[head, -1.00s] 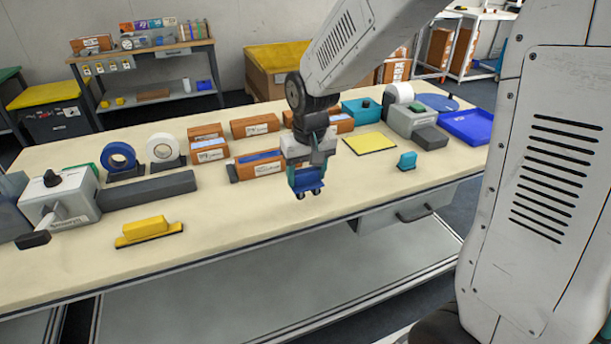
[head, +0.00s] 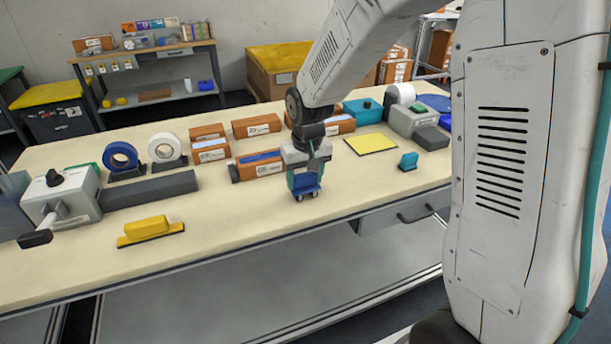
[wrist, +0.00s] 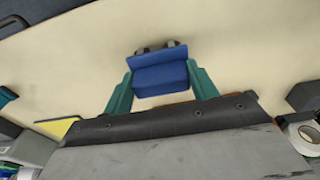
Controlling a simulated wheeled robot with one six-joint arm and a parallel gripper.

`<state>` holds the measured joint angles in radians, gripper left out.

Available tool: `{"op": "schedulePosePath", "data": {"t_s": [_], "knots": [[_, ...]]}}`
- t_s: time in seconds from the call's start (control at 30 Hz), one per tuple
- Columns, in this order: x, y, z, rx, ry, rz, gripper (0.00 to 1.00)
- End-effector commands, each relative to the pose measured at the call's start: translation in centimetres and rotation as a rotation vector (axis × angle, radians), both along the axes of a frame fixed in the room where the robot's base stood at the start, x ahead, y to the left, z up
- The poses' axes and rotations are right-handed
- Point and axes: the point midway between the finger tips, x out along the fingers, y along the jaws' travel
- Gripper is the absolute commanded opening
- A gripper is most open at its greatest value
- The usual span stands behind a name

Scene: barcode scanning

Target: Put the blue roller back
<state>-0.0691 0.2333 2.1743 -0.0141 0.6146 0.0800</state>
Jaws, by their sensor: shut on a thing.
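The blue roller (head: 305,188) is a small blue block with dark wheels at its lower end. It also shows in the wrist view (wrist: 160,76), between the teal fingers. My gripper (head: 303,178) is shut on it, with one finger on each side. The roller is over the front middle of the table (head: 240,222); I cannot tell whether its wheels touch the top. A yellow flat pad (head: 371,143) lies to the right behind it, and a small blue-teal stamp-like piece (head: 408,161) stands to the right.
Orange boxes (head: 258,165) stand just behind and left of my gripper. A long grey block (head: 148,189) and a yellow handled block (head: 150,230) lie to the left. Tape rolls (head: 120,155) stand at the back left. A grey dispenser (head: 412,117) is at the back right.

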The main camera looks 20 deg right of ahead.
Motion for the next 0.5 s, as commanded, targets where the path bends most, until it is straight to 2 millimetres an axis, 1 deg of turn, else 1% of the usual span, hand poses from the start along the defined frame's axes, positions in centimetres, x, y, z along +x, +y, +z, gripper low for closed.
{"op": "schedulePosePath", "data": {"t_s": [0.33, 0.37, 0.4, 0.43, 0.5], "knots": [[-0.2, 0.0, -1.3, 0.000, 0.006, 0.000, 0.29], [-0.2, 0.0, -1.3, -0.001, 0.007, 0.000, 0.61], [-0.3, 0.0, -1.3, -0.001, 0.007, 0.000, 0.72], [-0.3, 0.0, -1.3, -0.001, 0.008, 0.000, 0.76], [-0.3, -0.1, -1.4, -0.001, 0.008, 0.000, 0.76]]}}
